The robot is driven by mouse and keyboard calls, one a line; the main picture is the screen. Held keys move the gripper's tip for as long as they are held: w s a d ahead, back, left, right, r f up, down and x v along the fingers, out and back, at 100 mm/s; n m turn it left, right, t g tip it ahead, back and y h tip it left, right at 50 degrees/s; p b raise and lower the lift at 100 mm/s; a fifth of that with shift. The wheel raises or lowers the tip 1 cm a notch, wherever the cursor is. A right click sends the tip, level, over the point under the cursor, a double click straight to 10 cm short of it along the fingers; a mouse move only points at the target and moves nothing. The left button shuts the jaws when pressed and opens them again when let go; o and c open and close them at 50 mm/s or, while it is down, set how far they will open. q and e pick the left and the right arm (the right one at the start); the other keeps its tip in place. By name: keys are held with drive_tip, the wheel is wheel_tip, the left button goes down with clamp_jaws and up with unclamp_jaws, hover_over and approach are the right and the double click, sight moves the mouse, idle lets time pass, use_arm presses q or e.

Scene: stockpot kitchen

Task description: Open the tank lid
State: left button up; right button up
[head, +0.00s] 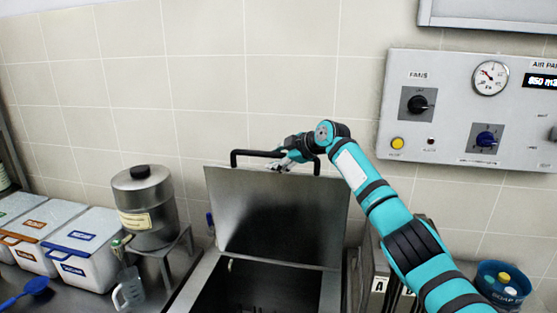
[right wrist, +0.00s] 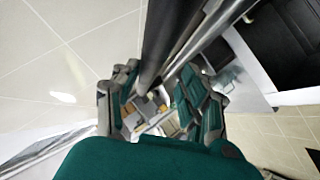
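The tank lid (head: 280,225) is a steel panel. It stands raised, nearly upright, at the back of the tank (head: 192,284), whose dark opening shows below it. A black bar handle (head: 262,153) runs along the lid's top edge. My right gripper (head: 287,160) is at the right part of this handle. In the right wrist view, the fingers of my right gripper (right wrist: 165,105) are spread apart, with the dark handle bar (right wrist: 158,45) running between them and a visible gap beside it. Whether a finger touches the bar I cannot tell. My left gripper is not in view.
A control panel (head: 455,110) hangs on the tiled wall at right. A steel canister (head: 148,222) on a stand and white lidded bins (head: 82,262) are at left, with a clear jug (head: 129,290). A blue container (head: 503,288) stands at lower right.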

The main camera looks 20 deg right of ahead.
drive_tip(key=shift+f, duration=0.35)
idle(0.3)
drive_tip(key=v, duration=1.2)
drive_tip(key=shift+r, duration=0.35)
drive_tip(key=shift+w+d, duration=0.1)
